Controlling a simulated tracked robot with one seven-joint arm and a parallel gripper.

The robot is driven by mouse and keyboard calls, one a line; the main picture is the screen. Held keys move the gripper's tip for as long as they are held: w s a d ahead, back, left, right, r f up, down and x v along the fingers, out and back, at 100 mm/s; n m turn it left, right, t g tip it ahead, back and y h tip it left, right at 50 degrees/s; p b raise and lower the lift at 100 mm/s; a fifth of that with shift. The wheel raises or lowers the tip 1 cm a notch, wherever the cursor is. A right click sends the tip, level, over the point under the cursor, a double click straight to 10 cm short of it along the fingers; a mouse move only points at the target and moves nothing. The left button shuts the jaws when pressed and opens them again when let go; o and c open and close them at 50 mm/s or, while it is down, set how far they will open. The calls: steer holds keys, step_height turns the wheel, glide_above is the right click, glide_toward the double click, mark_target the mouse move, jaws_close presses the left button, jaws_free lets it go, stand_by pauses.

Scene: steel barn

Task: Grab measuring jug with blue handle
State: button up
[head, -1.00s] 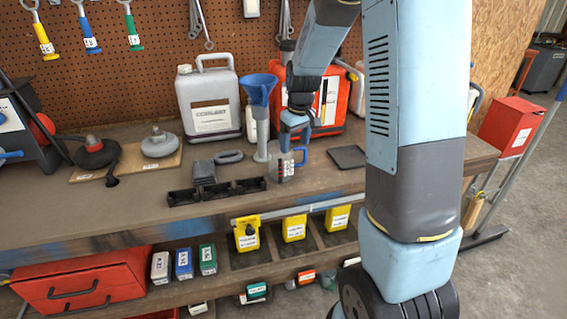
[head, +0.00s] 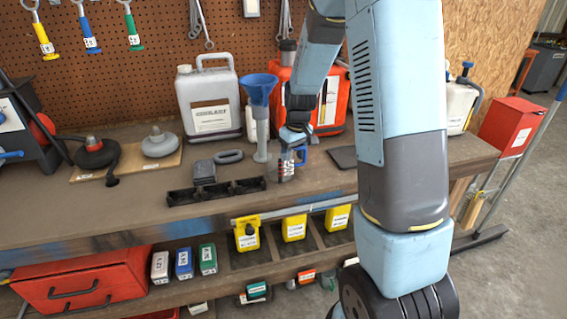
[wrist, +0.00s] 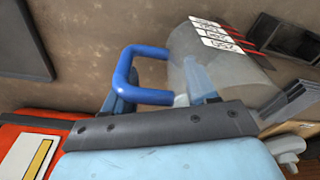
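The measuring jug (head: 285,172), clear with a blue handle (head: 301,155), stands on the workbench right of the blue funnel. In the wrist view the jug (wrist: 218,62) is clear grey with white labels and red marks, and its blue handle (wrist: 124,76) points left. My gripper (head: 293,140) is above and at the jug in the head view, partly hidden by my arm. In the wrist view my gripper (wrist: 160,92) is open. One light blue finger is by the handle's outer bar, the other by the jug wall. I cannot tell whether they touch.
A blue funnel (head: 260,90) stands close left of the jug. A grey coolant jug (head: 209,105) and a red canister (head: 328,105) stand behind. A dark flat pad (head: 343,157) lies right.

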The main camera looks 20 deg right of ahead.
jaws_close()
stand_by(0.3)
stand_by(0.3)
